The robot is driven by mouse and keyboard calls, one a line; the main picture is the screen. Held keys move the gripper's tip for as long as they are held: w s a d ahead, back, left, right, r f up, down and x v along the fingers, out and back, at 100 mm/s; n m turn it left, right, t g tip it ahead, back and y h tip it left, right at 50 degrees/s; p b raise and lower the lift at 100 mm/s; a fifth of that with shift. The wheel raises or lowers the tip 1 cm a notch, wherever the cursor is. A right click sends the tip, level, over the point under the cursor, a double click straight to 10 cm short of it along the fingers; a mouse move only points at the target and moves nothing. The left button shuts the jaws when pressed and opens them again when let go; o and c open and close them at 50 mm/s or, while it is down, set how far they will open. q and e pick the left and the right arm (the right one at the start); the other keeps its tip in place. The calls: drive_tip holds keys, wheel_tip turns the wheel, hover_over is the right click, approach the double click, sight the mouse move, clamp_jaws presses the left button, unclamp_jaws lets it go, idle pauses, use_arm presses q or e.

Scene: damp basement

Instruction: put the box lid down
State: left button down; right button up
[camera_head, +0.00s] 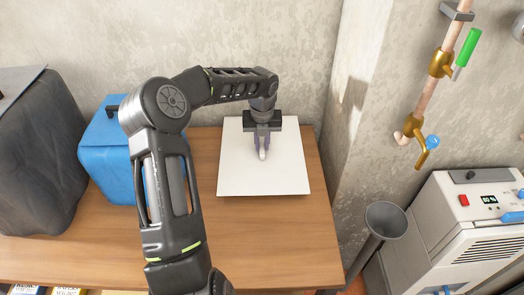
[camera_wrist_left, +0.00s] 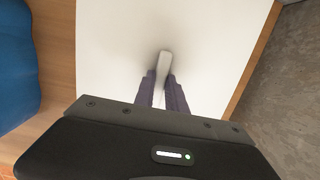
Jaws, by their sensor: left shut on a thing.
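The box lid (camera_head: 285,176) is a flat white panel at the right part of the wooden table, near the wall. It also fills the middle of the left wrist view (camera_wrist_left: 110,60). A small pale handle (camera_wrist_left: 163,62) stands at the lid's middle. My left gripper (camera_head: 262,152) points down over the lid and is shut on this handle, with its purplish fingers on either side (camera_wrist_left: 163,85). Whether the lid rests on the tabletop or hangs just above it, I cannot tell. My right gripper is not in view.
A blue box (camera_head: 105,150) stands left of the lid, partly behind my left arm. A large dark grey container (camera_head: 38,150) stands at the far left of the table (camera_head: 318,225). Right of the table are a grey funnel (camera_head: 386,220), a white machine (camera_head: 455,225) and wall pipes.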

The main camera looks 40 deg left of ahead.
sight(262, 146)
use_arm(q)
drive_tip(key=shift+f, duration=1.85)
drive_tip(key=c, duration=1.4)
unclamp_jaws()
drive_tip(key=shift+f, duration=0.1)
drive_tip(key=shift+o, duration=0.2)
drive_tip(key=r, duration=0.8)
drive_tip(key=s+d+r, duration=0.1)
drive_tip(key=r, duration=0.3)
drive_tip(key=shift+r, duration=0.1)
